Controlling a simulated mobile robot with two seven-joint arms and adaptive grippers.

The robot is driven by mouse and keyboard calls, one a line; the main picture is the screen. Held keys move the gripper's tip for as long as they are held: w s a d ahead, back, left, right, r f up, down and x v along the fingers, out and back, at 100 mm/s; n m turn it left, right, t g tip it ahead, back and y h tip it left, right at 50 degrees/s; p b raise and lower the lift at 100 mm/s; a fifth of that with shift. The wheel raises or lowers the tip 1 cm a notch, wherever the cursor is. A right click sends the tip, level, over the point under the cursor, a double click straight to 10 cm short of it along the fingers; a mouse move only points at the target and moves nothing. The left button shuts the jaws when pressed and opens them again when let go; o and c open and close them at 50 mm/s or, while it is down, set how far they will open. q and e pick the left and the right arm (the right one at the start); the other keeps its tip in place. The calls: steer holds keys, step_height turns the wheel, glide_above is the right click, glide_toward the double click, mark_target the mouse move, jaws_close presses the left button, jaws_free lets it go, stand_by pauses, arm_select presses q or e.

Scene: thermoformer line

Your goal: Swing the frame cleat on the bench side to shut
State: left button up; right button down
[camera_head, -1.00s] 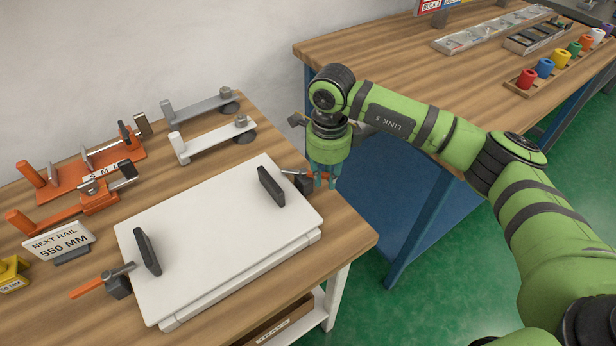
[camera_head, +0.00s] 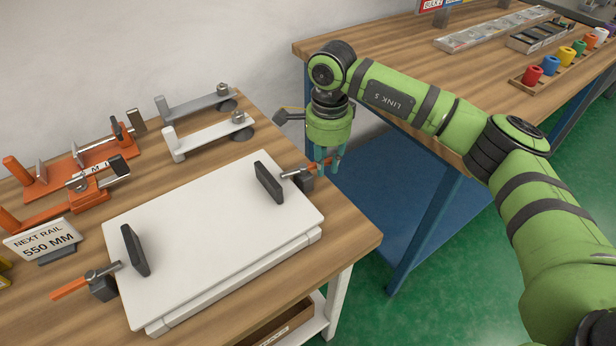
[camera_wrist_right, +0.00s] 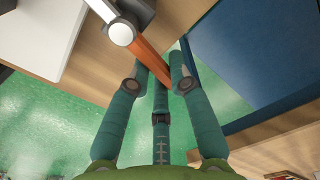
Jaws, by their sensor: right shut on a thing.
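A white panel frame (camera_head: 215,240) lies on the wooden bench with a black upright pad (camera_head: 134,250) at its left and another (camera_head: 268,182) at its right. The right cleat (camera_head: 303,180) has a dark block, a metal rod and an orange handle (camera_head: 318,165); it stands on the side toward the other bench. My right gripper (camera_head: 328,166) points down and is shut on the orange handle, which also shows between its teal fingers in the right wrist view (camera_wrist_right: 152,62). The left cleat (camera_head: 102,283) has its orange handle pointing outward to the left. My left gripper is not in view.
Orange clamp fixtures (camera_head: 75,178) and grey rails (camera_head: 212,135) stand at the back left. A sign (camera_head: 42,240) reads "NEXT RAIL 550 MM". A second bench (camera_head: 400,50) with trays and coloured spools stands to the right, across a gap with green floor (camera_head: 450,260).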

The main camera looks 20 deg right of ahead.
steer(key=shift+w+d+r+n, duration=0.1)
steer(key=shift+w+r+n, duration=0.05)
steer(key=shift+w+n, duration=0.2)
steer(key=shift+w+n+b, duration=0.2)
steer(key=shift+n+b, duration=0.2)
steer(key=shift+n, duration=0.15)
steer(key=shift+w, duration=0.1)
steer(key=c, duration=1)
jaws_free()
steer(key=shift+c, duration=0.2)
step_height(320, 180, up, 8)
